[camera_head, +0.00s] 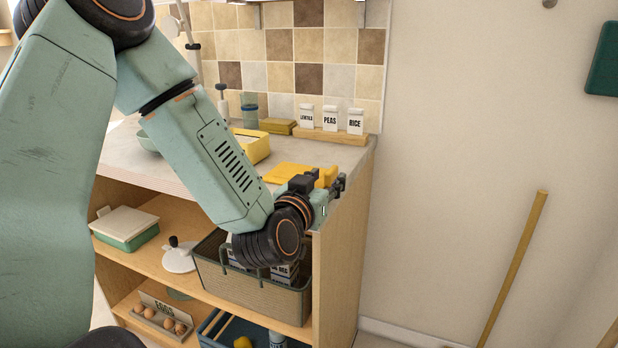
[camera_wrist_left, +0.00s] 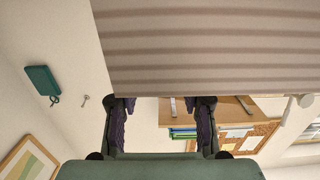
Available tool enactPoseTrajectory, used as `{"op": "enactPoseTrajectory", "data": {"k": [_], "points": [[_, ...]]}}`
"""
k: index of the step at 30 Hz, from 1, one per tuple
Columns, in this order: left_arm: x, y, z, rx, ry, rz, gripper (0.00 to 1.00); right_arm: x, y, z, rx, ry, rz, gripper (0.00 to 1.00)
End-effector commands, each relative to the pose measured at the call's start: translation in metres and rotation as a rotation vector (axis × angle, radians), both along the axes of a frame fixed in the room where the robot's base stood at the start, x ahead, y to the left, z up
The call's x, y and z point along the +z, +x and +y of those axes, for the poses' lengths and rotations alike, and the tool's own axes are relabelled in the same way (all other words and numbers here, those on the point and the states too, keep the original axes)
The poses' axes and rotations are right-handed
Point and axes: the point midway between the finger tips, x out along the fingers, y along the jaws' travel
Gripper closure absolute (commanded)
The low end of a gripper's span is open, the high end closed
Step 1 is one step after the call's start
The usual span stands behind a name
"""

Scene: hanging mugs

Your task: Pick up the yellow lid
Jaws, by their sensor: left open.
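The yellow lid (camera_head: 287,172) lies flat on the counter near its right front corner, in the head view. My arm partly covers it, and a yellow part shows right beside the gripper. My left gripper (camera_head: 340,186) is at the counter's right front edge, close to the lid. In the left wrist view the two fingers (camera_wrist_left: 162,104) are apart with nothing visible between them. I cannot tell whether a finger touches the lid. My right gripper is not in view.
An open yellow container (camera_head: 253,146) stands further back on the counter (camera_head: 185,176). White labelled canisters (camera_head: 330,119) stand on a wooden stand at the back. A basket (camera_head: 250,287) sits on the shelf below. A ribbed pale surface (camera_wrist_left: 210,45) fills the upper wrist view.

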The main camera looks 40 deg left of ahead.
Motion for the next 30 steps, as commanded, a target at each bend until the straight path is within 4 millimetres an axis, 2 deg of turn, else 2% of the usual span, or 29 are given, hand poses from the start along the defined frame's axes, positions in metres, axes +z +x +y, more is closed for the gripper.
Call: {"op": "enactPoseTrajectory", "data": {"k": [3, 7, 17, 30], "points": [[-0.007, 0.018, 0.009, 0.002, 0.002, -0.002, 0.58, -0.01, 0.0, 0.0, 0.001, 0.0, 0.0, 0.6], [-0.007, 0.033, 0.012, 0.0, 0.002, 0.0, 0.58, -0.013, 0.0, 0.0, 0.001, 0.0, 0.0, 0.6], [-0.005, 0.041, 0.014, 0.0, -0.001, 0.001, 0.58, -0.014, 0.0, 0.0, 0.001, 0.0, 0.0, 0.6], [-0.005, 0.041, 0.014, 0.0, 0.0, 0.001, 0.96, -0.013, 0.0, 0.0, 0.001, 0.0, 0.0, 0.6]]}}
